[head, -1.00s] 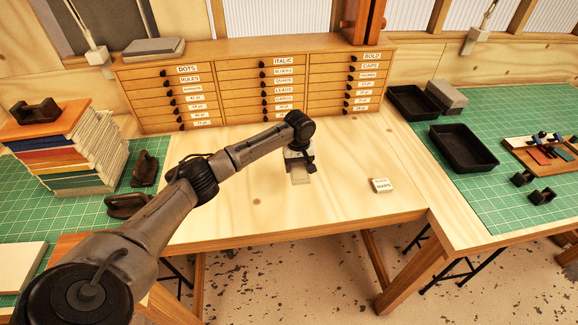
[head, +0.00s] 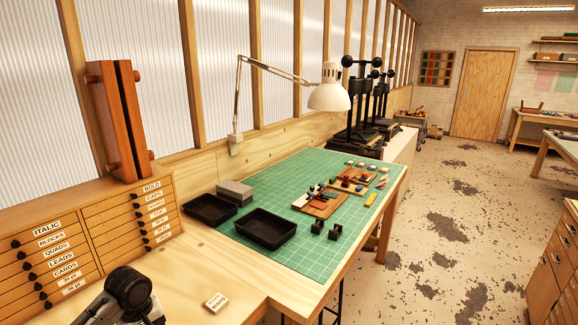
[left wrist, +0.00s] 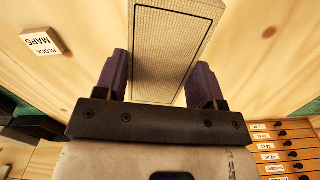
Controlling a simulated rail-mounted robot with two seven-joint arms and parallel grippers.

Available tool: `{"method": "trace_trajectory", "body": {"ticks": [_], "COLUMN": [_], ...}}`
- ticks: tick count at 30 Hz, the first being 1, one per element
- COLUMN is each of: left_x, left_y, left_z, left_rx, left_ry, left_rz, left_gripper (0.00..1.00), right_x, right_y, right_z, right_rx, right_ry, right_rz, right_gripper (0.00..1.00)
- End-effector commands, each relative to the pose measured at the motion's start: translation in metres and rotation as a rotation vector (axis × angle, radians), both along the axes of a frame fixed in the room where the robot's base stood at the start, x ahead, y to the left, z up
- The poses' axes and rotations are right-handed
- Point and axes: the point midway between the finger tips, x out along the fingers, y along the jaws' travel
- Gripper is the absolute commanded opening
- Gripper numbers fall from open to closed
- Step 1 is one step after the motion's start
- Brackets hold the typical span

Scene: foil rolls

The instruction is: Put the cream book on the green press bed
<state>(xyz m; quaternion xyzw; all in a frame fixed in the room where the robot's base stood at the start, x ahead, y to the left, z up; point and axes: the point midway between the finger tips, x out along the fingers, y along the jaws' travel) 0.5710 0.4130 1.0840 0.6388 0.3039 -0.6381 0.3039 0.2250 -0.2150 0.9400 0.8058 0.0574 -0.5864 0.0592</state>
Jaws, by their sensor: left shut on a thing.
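My left gripper (left wrist: 160,78) is shut on a cream, cloth-textured book (left wrist: 176,38), seen in the left wrist view between the two dark fingers. In the head view only part of my left arm shows at the bottom left, and its fingers and the book are out of sight. Black presses (head: 356,112) stand at the far end of the bench along the window wall. Their beds are small and partly hidden here, and I cannot make out a green one. My right gripper is not in view.
A small block labelled MAPS (head: 216,302) lies on the wooden bench; it also shows in the left wrist view (left wrist: 37,42). The floor (head: 450,220) right of the bench is open.

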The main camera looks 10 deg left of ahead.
Motion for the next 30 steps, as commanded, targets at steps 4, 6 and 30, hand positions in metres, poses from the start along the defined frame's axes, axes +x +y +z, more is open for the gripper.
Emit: {"method": "trace_trajectory", "body": {"ticks": [4,6,30], "left_x": [-0.026,-0.04,-0.083], "left_y": [-0.069,-0.102,-0.214], "left_z": [0.001,0.006,0.126], "left_rx": [0.002,0.003,0.0], "left_ry": [-0.001,-0.003,0.004], "left_rz": [-0.255,-0.376,-0.892], "left_gripper": [0.34,0.34,0.34], "right_x": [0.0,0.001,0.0], "right_y": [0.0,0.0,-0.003], "right_z": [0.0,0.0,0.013], "right_rx": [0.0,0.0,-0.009], "right_ry": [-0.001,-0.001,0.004], "right_rz": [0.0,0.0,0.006], "right_gripper": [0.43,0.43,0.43]}}
